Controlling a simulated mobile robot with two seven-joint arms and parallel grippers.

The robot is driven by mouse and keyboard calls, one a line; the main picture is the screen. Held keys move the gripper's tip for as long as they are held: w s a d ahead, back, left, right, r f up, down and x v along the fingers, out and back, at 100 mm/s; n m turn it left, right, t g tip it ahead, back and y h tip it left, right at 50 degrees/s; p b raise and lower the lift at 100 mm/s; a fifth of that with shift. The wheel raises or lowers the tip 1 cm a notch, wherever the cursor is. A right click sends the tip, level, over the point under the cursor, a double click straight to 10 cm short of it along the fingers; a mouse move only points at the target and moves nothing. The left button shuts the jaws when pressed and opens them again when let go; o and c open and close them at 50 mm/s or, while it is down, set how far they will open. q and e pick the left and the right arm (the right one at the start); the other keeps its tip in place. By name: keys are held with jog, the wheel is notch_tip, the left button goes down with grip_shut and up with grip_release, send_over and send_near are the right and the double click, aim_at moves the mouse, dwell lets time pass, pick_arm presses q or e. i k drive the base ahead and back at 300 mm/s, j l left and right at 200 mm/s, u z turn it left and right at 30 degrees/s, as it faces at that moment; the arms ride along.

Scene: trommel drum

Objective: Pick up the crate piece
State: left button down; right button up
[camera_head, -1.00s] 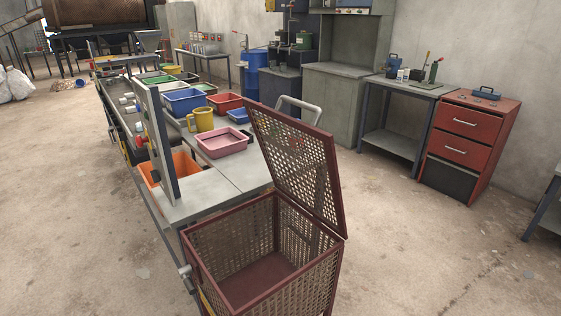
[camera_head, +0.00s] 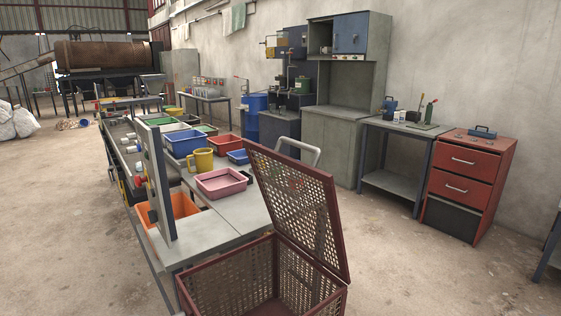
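A dark red mesh crate (camera_head: 213,283) stands close in front at the bottom middle of the head view, beside the near end of the long bench. Its perforated lid (camera_head: 300,208) is raised and leans up to the right. The crate's lower part and floor are mostly cut off by the picture's bottom edge. No loose piece that I can clearly tell as the crate piece shows in it. Neither of my grippers is in view.
A red drawer cabinet (camera_head: 466,187) and a side table (camera_head: 393,184) stand at the right.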

aim_at(132, 149)
jog(key=j, duration=0.45)
jog(key=i+j, duration=0.15)
jog(key=j, duration=0.2)
jog(key=i+j, duration=0.2)
jog(key=j, duration=0.2)
jog(key=i+j, duration=0.15)
jog(key=j, duration=0.2)
jog(key=i+j, duration=0.2)
jog(key=j, duration=0.2)
jog(key=i+j+u, duration=0.1)
jog(key=j, duration=0.25)
jog(key=i+j, duration=1.15)
jog(key=i, duration=0.15)
jog(key=i+j, duration=0.2)
jog(key=i, duration=0.25)
jog(key=i+j, duration=0.25)
jog(key=i, duration=0.2)
jog(key=i+j+u, duration=0.1)
jog(key=i, duration=0.35)
jog(key=j, duration=0.1)
